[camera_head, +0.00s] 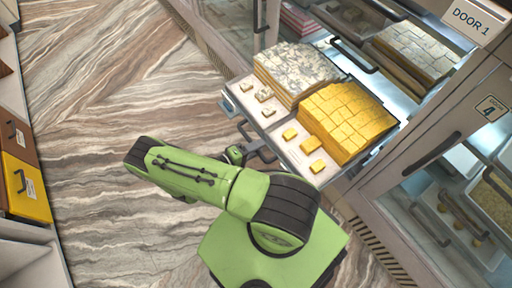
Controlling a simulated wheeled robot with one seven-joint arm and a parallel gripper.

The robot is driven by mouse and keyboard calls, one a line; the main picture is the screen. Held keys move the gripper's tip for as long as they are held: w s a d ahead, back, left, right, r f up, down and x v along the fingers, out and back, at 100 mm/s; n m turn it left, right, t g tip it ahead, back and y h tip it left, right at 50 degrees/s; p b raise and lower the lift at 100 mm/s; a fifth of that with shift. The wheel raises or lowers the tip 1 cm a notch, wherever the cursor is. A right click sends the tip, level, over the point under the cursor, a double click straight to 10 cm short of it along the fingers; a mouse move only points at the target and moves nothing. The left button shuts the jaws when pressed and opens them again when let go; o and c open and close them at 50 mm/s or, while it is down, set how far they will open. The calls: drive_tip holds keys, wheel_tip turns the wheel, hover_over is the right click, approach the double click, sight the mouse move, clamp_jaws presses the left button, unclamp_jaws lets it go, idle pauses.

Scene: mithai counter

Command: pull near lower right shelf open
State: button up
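A shelf tray (271,121) sticks out of the glass counter toward me, at the middle of the view. It carries a block of silver-topped sweets (295,70), a block of yellow sweets (345,118) and several loose pieces along its front. A dark bar handle (246,134) runs along its front edge. My gripper (240,153) is at this front edge, by the handle. It is small, dark and partly hidden by my green arm, so I cannot tell whether its fingers are closed around the handle.
Further shelves with dark handles (356,57) are behind, under a "DOOR 1" sign (479,20). A glass door (450,200) marked 4 is at the right, with trays inside. Brown and yellow drawers (27,188) stand at the left edge. The marbled floor (110,110) between is clear.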

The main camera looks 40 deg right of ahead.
idle(0.4)
drive_tip(key=p+v, duration=0.1)
drive_tip(key=v, duration=1.4)
drive_tip(key=shift+a, duration=0.4)
drive_tip(key=shift+w, duration=0.1)
